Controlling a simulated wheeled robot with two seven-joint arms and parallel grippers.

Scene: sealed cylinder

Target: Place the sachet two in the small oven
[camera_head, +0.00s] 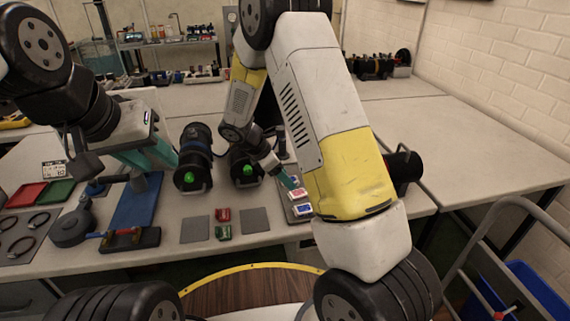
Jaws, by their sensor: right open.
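Two small packets lie on a grey tray (287,203) right of centre: a white and red one (298,194) and a white and blue one (302,209). I cannot tell which, if either, is sachet two. My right gripper (290,183) is open, its teal fingertips low beside the red packet. I cannot tell whether they touch it. My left gripper (160,156), with teal fingers, hangs above the left part of the table; its opening cannot be made out. Two black cylindrical devices (190,178) (244,175) with green knobs stand mid-table; I cannot identify the small oven for certain.
Small red (222,215) and green (223,232) blocks lie between two grey pads (195,229) (255,220). A blue board (137,203), red tray (26,195) and green tray (57,192) lie left. My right arm hides part of the bench.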

